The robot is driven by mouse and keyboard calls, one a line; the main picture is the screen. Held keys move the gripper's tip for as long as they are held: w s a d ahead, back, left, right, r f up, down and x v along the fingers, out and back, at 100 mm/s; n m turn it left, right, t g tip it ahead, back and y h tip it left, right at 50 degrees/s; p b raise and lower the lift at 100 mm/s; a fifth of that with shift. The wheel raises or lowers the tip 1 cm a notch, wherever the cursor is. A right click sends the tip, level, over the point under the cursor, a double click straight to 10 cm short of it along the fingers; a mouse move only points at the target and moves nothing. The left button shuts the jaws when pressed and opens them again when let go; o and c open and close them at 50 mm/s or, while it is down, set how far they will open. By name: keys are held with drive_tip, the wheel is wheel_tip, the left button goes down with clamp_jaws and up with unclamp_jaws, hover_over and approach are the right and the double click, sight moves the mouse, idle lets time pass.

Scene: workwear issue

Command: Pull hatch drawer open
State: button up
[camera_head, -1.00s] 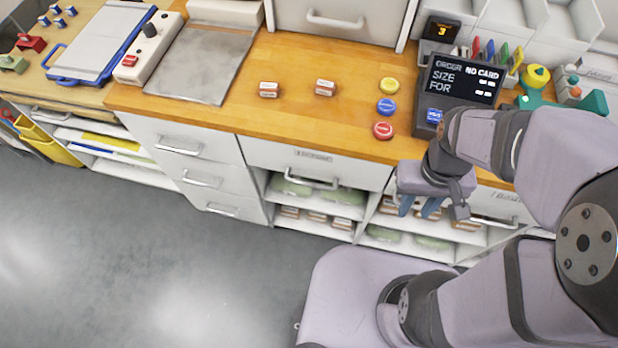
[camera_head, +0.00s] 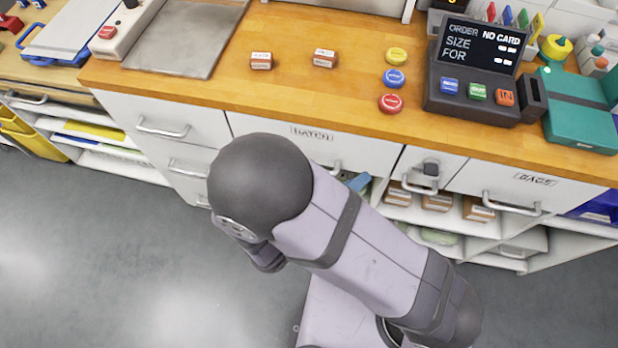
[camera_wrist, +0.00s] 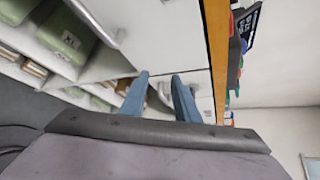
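The hatch drawer (camera_head: 355,150) is a white front under the wooden worktop, with a label that looks like HATCH. It looks shut, flush with the cabinet. My arm hides its lower left part and most of its bar handle (camera_head: 332,168). My gripper (camera_wrist: 160,76) shows in the wrist view with two blue fingers apart and nothing held between them. In the head view only a blue fingertip (camera_head: 358,182) shows, just below the right part of the drawer. In the wrist view a white drawer front (camera_wrist: 150,38) with a bar handle (camera_wrist: 92,18) lies above the fingers, apart from them.
Open shelves with boxed packs (camera_head: 437,202) lie below the drawers. A small locker front (camera_head: 428,170) and another handled drawer (camera_head: 530,188) stand to the right. The worktop (camera_head: 280,90) holds several buttons, stamps and an order terminal (camera_head: 475,75). Floor at left is clear.

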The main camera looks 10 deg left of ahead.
drive_tip(key=s+a+f+n+t+y+b, duration=0.1)
drive_tip(key=s+a+f+n+t+y, duration=0.1)
drive_tip(key=a+n+y, duration=0.3)
drive_tip(key=s+a+f+n+t+y+b, duration=0.1)
drive_tip(key=s+a+f+n+t+y, duration=0.15)
drive_tip(key=a+n, duration=0.35)
drive_tip(key=w+f, duration=0.1)
drive_tip(key=w, duration=0.7)
drive_tip(key=shift+f+g+p, duration=0.3)
drive_tip(key=shift+g+p, duration=0.1)
drive_tip(key=shift+g, duration=0.05)
drive_tip(key=shift+a, duration=0.1)
clamp_jaws()
